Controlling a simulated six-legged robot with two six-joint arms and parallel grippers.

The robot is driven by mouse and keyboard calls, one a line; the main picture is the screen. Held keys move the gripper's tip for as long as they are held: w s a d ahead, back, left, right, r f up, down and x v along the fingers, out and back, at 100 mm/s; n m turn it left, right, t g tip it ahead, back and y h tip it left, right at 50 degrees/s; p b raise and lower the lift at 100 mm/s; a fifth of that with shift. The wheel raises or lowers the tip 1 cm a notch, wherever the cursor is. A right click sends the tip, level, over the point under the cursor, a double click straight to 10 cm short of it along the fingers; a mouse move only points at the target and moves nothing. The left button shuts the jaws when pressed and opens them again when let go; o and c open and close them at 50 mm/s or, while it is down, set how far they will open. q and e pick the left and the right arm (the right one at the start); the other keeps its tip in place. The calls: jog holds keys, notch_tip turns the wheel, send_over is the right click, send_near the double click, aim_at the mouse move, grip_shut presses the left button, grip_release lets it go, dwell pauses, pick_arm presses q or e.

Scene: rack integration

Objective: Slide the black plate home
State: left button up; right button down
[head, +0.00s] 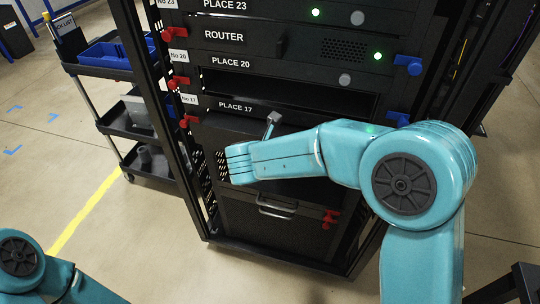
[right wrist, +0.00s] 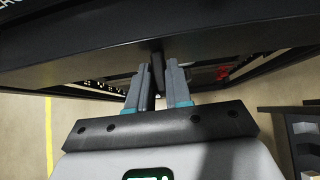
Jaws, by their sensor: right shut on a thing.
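The black plate (head: 238,124) sits in the rack at the PLACE 17 level, its dark top showing just below the label. In the right wrist view, its broad dark face (right wrist: 80,70) spans the picture above my fingers. My right gripper (right wrist: 160,76) is shut on a small dark handle (right wrist: 157,68) at the plate's front. In the head view, my right forearm crosses in front of the plate and hides most of the gripper and the handle. How far the plate sticks out is hard to tell. My left gripper is out of view; only part of that arm shows at bottom left.
The black rack (head: 205,215) has an open slot at PLACE 20 (head: 285,90) and a ROUTER unit (head: 300,43) above. Red latches (head: 188,121) line the left post and blue ones (head: 408,64) the right. A cart (head: 100,70) with a blue bin stands left. Floor at front left is clear.

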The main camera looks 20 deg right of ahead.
jog(key=shift+w+d+r+p, duration=0.1)
jog(key=shift+w+d+p, duration=0.3)
jog(key=shift+w+d, duration=0.4)
jog(key=shift+w+d+f+p, duration=0.1)
jog(key=shift+w+d+p, duration=0.3)
jog(key=shift+w, duration=0.65)
jog(key=shift+w+d+r+p, duration=0.1)
jog(key=shift+w+d+p, duration=0.25)
jog(key=shift+w+d, duration=0.45)
jog(key=c, duration=1)
grip_release()
jog(key=shift+w+a, duration=0.1)
jog(key=shift+a, duration=0.05)
jog(key=shift+o, duration=0.2)
jog(key=v, duration=1.6)
